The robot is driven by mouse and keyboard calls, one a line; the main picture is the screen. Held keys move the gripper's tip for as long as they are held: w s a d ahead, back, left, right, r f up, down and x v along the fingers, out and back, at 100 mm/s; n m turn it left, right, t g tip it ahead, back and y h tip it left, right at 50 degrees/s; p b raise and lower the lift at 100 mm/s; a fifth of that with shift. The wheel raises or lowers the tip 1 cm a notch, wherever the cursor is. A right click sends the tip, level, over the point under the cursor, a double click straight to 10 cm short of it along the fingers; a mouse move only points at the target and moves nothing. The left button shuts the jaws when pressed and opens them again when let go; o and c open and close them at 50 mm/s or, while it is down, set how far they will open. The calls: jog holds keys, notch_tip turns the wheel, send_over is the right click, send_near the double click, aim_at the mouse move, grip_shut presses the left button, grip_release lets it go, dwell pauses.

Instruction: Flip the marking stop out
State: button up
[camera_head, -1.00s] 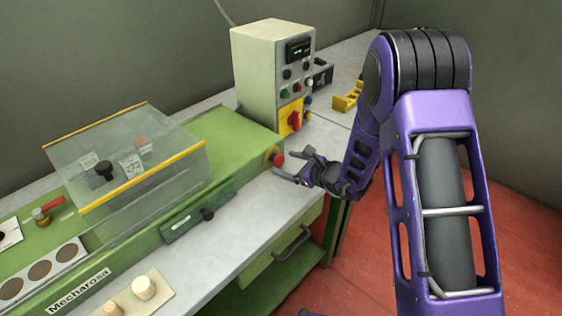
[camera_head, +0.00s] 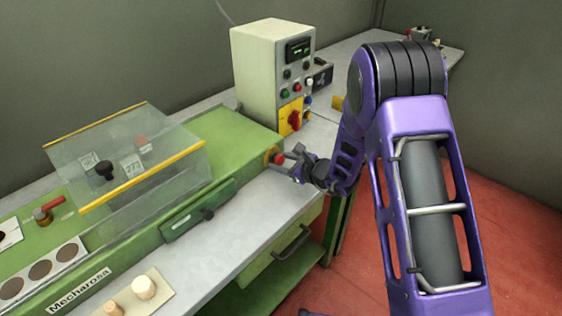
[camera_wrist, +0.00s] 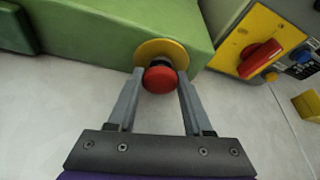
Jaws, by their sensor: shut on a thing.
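A red mushroom-shaped stop button (camera_head: 278,158) with a yellow ring sits on the right end of the green marking machine (camera_head: 232,140). In the wrist view the red button (camera_wrist: 160,80) lies between the fingertips, with the yellow ring (camera_wrist: 152,48) behind it. My gripper (camera_head: 286,161) has reached the end of the machine. In the wrist view my gripper (camera_wrist: 161,77) has one finger on each side of the button and is shut on it. The exact contact points are partly hidden.
A control box (camera_head: 270,75) with a red rotary switch on a yellow plate (camera_head: 291,117) stands behind the button. A clear hood (camera_head: 130,160) covers part of the machine. A board with pale stoppers (camera_head: 144,287) lies in front. The bench (camera_head: 240,215) below my gripper is clear.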

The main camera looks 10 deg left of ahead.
grip_shut()
jog(key=shift+d+f+b, duration=0.2)
jog(key=shift+d+b, duration=0.05)
jog(key=shift+b, duration=0.2)
jog(key=shift+s+d+r+b, duration=0.1)
jog(key=shift+s+d+b, duration=0.2)
jog(key=shift+d+b, duration=0.1)
jog(key=o, duration=1.2)
grip_release()
jog(key=shift+r, duration=0.1)
jog(key=shift+s, duration=0.1)
